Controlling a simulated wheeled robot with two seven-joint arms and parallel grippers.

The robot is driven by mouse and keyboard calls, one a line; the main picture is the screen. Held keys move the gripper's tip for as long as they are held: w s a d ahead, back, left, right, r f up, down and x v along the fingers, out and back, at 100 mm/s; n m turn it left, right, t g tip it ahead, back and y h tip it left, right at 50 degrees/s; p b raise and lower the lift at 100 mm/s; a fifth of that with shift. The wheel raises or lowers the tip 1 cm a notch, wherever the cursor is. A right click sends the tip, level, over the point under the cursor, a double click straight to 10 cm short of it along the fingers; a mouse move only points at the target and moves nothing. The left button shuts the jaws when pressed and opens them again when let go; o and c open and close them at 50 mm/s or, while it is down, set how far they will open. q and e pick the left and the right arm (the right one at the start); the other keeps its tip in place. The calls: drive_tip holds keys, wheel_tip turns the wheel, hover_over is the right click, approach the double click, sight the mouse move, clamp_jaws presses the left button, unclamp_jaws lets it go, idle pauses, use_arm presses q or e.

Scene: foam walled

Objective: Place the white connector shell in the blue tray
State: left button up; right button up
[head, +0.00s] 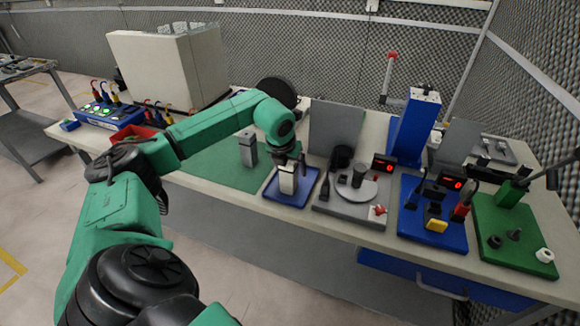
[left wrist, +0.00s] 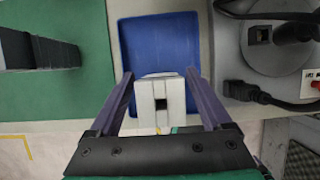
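The white connector shell (head: 287,181) stands upright over the blue tray (head: 272,196). In the left wrist view the shell (left wrist: 162,100) lies between my fingers, in front of the blue tray (left wrist: 160,42). My left gripper (head: 290,170) reaches down around the shell. Its two fingers (left wrist: 160,85) are spread, with a narrow gap showing on each side of the shell. The shell's underside is hard to see, but it appears to rest on the tray floor. My right gripper is out of view.
A dark grey block (head: 248,150) stands on the green mat (head: 215,168) left of the tray. A grey fixture (head: 345,205) is close on the right, then a blue fixture (head: 425,228) and a green board (head: 515,260). A large beige box (head: 170,65) stands behind.

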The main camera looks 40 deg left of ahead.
use_arm(q)
drive_tip(key=shift+r, duration=0.45)
drive_tip(key=b+v, duration=0.1)
drive_tip(key=v, duration=1)
drive_tip(key=shift+s+r+b, duration=0.2)
drive_tip(key=shift+b, duration=0.15)
